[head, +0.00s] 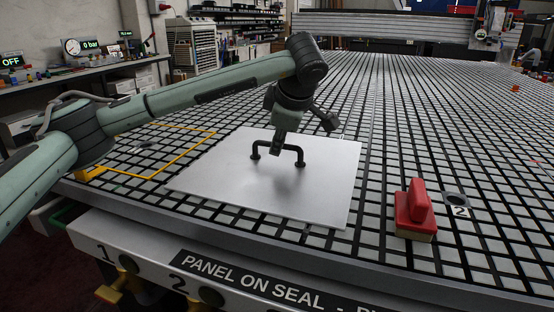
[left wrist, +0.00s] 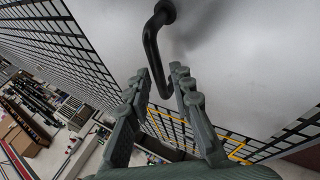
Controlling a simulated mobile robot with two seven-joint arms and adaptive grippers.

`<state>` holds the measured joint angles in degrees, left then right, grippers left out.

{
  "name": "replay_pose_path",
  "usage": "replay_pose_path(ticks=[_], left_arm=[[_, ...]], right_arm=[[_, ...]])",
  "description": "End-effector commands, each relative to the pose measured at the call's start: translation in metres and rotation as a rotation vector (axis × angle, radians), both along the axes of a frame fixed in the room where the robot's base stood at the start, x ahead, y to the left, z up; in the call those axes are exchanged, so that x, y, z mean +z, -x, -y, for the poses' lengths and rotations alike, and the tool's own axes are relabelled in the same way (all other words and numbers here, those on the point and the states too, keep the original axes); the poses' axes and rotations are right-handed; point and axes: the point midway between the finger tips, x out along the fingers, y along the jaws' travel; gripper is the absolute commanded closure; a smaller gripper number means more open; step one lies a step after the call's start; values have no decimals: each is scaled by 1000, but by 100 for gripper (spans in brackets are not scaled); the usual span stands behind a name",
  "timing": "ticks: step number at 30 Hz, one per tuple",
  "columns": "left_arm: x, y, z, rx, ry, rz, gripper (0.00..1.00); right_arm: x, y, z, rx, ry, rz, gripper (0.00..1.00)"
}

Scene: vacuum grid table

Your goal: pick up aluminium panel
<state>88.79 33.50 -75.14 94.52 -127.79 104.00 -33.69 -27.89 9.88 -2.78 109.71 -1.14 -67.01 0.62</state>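The aluminium panel (head: 235,185) is a flat light-grey sheet lying on the gridded table. A black bar handle (head: 296,149) stands on it, and the gripper hides part of the bar. My left gripper (head: 276,149) reaches down to the handle from above. In the left wrist view, my left gripper (left wrist: 157,88) has its fingers apart, with the black handle (left wrist: 151,45) running between them. I see gaps beside the bar and cannot tell whether either finger touches it. The panel (left wrist: 235,60) fills the upper right there. My right gripper is not in view.
A red-handled block (head: 416,212) stands right of the panel, near a round port marked 2 (head: 456,199). A yellow outline (head: 180,160) marks the table at left. The grid table (head: 440,120) is largely clear behind. A labelled front edge (head: 240,280) runs along the near side.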

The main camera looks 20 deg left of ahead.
Motion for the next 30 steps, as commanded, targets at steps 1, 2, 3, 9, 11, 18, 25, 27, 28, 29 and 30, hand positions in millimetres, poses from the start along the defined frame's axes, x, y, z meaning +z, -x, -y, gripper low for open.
replay_pose_path(ticks=[1, 2, 3, 9, 11, 18, 25, 27, 28, 29, 30], left_arm=[[-6, -4, -2, 2, 0, -4, 78], [-10, -6, -3, 1, 1, -4, 78], [-13, -9, -5, 1, 0, -2, 78], [-20, -13, -8, -1, 0, 0, 78], [-20, -13, -8, -2, 0, 1, 78], [-20, -13, -7, -1, 1, 0, 98], [-20, -13, -7, -1, 1, 0, 100], [-20, -13, -7, -1, 1, 0, 100], [-20, -13, -7, -1, 2, 0, 100], [-20, -13, -7, -1, 2, 0, 100], [-20, -13, -7, -1, 2, 0, 100]], right_arm=[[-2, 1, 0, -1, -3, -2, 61], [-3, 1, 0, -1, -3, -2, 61], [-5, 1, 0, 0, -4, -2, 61], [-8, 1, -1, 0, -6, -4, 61], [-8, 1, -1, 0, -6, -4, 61], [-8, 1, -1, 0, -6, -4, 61], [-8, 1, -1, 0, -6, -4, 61], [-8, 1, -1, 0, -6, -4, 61], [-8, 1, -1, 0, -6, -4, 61], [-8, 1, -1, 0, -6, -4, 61], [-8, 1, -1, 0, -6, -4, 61]])
